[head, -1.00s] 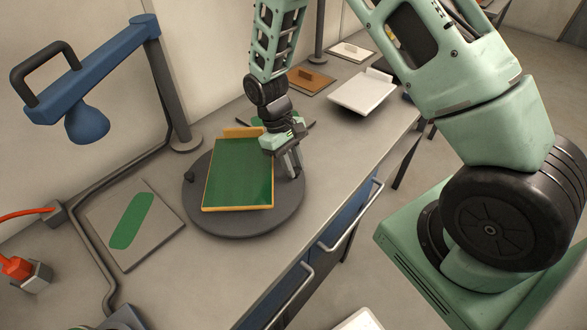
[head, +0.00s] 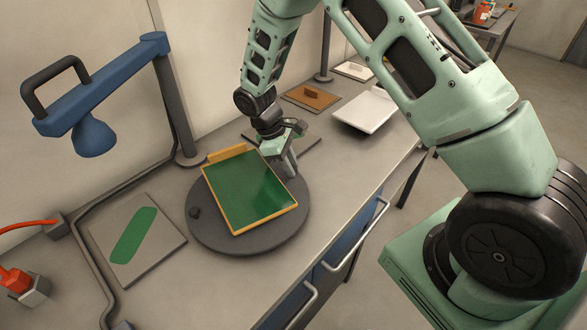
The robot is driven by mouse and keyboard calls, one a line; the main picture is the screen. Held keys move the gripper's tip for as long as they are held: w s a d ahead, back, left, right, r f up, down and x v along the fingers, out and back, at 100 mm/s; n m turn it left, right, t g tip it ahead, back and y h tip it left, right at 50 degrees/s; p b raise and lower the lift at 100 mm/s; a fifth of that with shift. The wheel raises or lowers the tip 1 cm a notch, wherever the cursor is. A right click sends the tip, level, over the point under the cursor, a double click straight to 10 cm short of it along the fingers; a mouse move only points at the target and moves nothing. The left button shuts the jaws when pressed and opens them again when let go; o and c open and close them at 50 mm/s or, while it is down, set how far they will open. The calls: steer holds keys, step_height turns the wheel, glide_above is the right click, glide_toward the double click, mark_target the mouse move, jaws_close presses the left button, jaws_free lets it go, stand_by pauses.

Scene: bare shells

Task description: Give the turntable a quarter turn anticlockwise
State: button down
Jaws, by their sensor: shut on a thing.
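The turntable (head: 246,243) is a dark grey disc on the bench. A tray with a green face and orange rim (head: 240,232) lies on it, turned askew to the bench edge. My gripper (head: 291,172) points down at the disc's far right edge, just beyond the tray's right side. It is shut on a part of the turntable there; the fingers hide that part, so I cannot tell its shape.
A blue lamp-like arm (head: 95,95) on a post (head: 178,110) stands to the left. A grey plate with a green strip (head: 133,236) lies left of the disc. Brown (head: 309,97) and white (head: 366,110) boards lie further along the bench. Drawer handles line the front.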

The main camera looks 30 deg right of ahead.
steer(key=shift+w+a+n+t+h+b, duration=0.2)
steer(key=shift+w+n+t, duration=0.1)
steer(key=shift+w+n, duration=0.6)
steer(key=shift+w+a+n+t+h+b, duration=0.1)
steer(key=shift+w+a+n+t+h, duration=0.15)
steer(key=shift+w+n, duration=0.65)
steer(key=shift+w+r, duration=0.1)
steer(key=shift+w, duration=0.1)
steer(key=c, duration=1.2)
jaws_free()
steer(key=shift+c, duration=0.2)
steer(key=b+v, duration=0.3)
steer(key=v, duration=1.4)
steer(key=shift+r, duration=0.2)
